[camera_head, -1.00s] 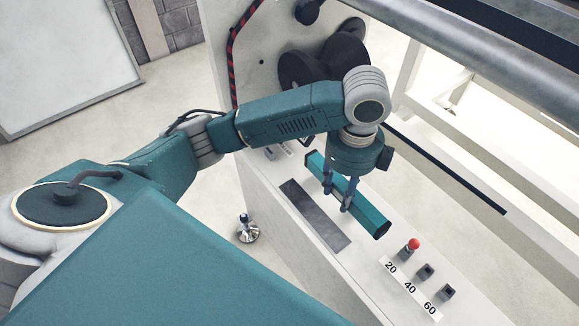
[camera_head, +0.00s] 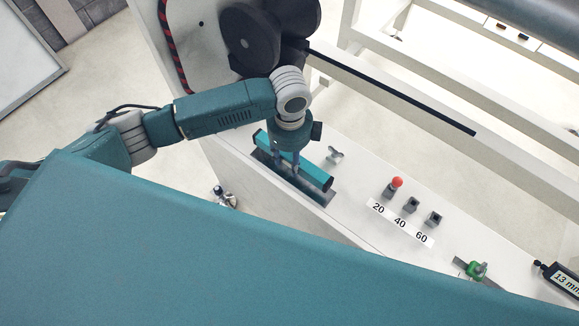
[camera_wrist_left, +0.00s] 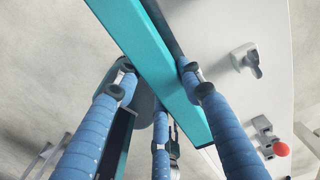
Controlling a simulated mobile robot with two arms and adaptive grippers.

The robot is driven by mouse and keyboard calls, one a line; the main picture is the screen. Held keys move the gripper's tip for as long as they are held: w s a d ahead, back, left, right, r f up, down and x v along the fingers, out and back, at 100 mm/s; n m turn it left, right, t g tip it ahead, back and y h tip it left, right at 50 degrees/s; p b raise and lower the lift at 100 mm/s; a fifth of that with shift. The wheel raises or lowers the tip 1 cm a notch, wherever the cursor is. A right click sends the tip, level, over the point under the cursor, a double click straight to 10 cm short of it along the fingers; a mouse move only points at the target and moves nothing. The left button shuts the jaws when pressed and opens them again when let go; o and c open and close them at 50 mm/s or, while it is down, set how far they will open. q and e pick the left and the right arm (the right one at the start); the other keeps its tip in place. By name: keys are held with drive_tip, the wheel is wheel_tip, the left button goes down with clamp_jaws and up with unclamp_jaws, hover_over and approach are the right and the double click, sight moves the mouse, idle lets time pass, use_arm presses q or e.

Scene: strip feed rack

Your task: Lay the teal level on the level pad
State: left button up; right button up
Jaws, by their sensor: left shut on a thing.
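The teal level (camera_head: 314,174) is a long bar with a dark end, held in my left gripper (camera_head: 285,168). The gripper's fingers are shut around its middle. The level pad (camera_head: 321,195) is a dark grey rectangle on the white bench top, partly hidden by the level and fingers. The level lies over the pad, roughly along its length and towards its far edge. I cannot tell whether they touch. In the left wrist view the level (camera_wrist_left: 150,50) runs diagonally between the blue fingers (camera_wrist_left: 155,80). My right gripper is not in view.
A small grey wing knob (camera_head: 334,155) stands just right of the level. A red-topped lever (camera_head: 396,184) and slots labelled 20, 40, 60 (camera_head: 400,222) lie further right. A green clamp (camera_head: 476,270) and a "13 mm" display (camera_head: 565,281) are at the far right.

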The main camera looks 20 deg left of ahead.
sight(290, 175)
use_arm(q)
drive_tip(key=shift+d+f, duration=0.1)
drive_tip(key=shift+f, duration=0.65)
wheel_tip(290, 175, down, 4)
drive_tip(key=shift+f, duration=0.15)
drive_tip(key=o, duration=1.4)
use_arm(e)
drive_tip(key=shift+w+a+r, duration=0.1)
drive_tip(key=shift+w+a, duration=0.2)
use_arm(q)
wheel_tip(290, 175, up, 12)
drive_tip(key=shift+r+b, duration=0.15)
drive_tip(key=shift+b, duration=0.3)
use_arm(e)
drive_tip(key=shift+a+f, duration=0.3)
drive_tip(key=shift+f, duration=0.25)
